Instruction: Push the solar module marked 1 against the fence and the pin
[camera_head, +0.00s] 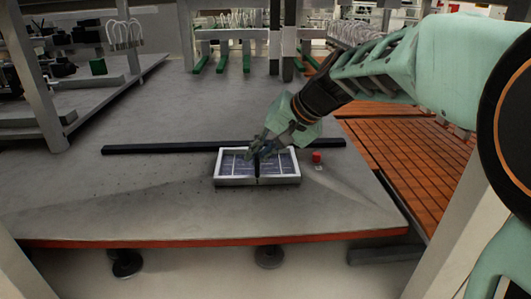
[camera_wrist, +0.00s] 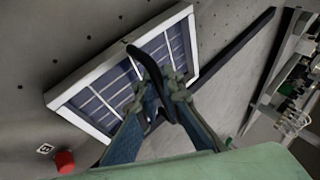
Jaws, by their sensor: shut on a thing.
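The solar module (camera_head: 228,181) is a white-framed panel with blue cells, flat on the grey table; it also shows in the wrist view (camera_wrist: 98,97). A dark upright grip piece (camera_head: 257,172) stands at its middle. My gripper (camera_head: 262,152) is above the module, shut on this dark piece, seen also in the wrist view (camera_wrist: 158,92). The fence (camera_head: 165,147) is a long black bar along the module's far side; I cannot tell whether they touch. The red pin (camera_head: 316,157) stands right of the module with a small gap. I cannot read a number on the module.
A small marked tag (camera_head: 318,168) lies beside the pin. The table (camera_head: 110,205) is clear left of and in front of the module. Orange slatted panels (camera_head: 410,150) lie to the right. Grey posts (camera_head: 36,80) and racks stand around the back.

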